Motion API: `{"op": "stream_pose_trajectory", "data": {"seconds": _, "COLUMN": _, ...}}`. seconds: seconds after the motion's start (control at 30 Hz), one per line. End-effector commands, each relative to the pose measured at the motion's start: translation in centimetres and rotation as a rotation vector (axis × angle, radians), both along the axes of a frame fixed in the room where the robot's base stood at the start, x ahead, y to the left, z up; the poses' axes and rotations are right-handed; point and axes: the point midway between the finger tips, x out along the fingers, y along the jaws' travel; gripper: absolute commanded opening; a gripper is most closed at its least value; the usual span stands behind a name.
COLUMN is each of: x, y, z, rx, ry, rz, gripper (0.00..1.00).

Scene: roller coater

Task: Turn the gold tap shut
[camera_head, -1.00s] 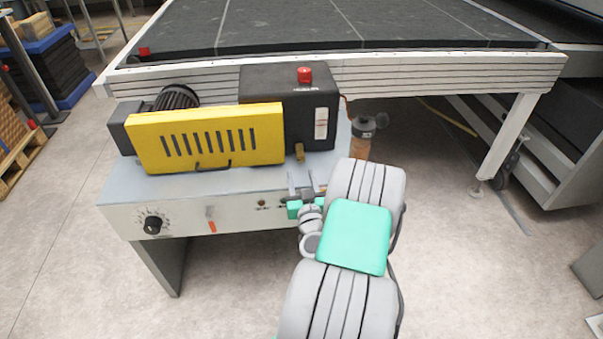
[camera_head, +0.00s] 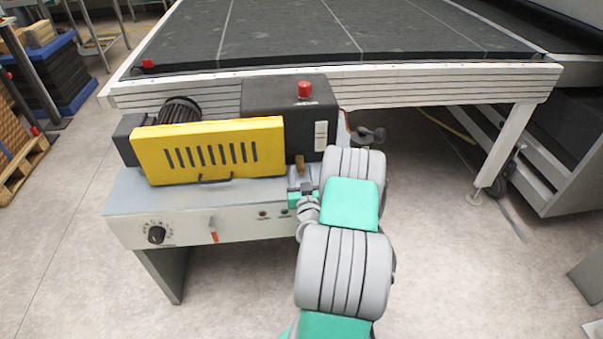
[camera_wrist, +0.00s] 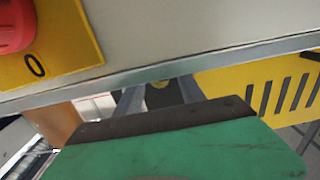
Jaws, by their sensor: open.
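The gold tap (camera_head: 300,163) is a small upright brass-coloured piece on the front of the black box, right of the yellow cover. My gripper (camera_head: 300,187) is just in front of and below it in the head view, with its fingers apart. In the wrist view, the grey fingers of my gripper (camera_wrist: 160,92) point away, and a small gold bit, likely the tap (camera_wrist: 159,84), shows between them. Most of the tap is hidden there by the gripper body and a panel edge. I cannot tell whether the fingers touch it.
The slotted yellow cover (camera_head: 215,151) stands close left of the tap. The black box (camera_head: 290,112) with a red button (camera_head: 305,90) is behind. Below is the control panel with a black dial (camera_head: 156,235). A red knob (camera_wrist: 15,25) shows close in the wrist view.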

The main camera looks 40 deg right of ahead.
Motion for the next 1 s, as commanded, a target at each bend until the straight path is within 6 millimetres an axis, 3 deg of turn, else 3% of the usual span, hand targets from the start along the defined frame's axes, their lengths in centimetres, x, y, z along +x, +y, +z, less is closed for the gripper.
{"op": "stream_pose_trajectory", "data": {"seconds": 0.6, "x": -0.02, "y": 0.02, "z": 0.01, "rx": 0.0, "ry": 0.0, "rz": 0.0, "gripper": 0.0}}
{"op": "stream_pose_trajectory", "data": {"seconds": 1.0, "x": 0.04, "y": 0.15, "z": -0.01, "rx": 0.01, "ry": -0.005, "rz": 0.003, "gripper": 0.0}}
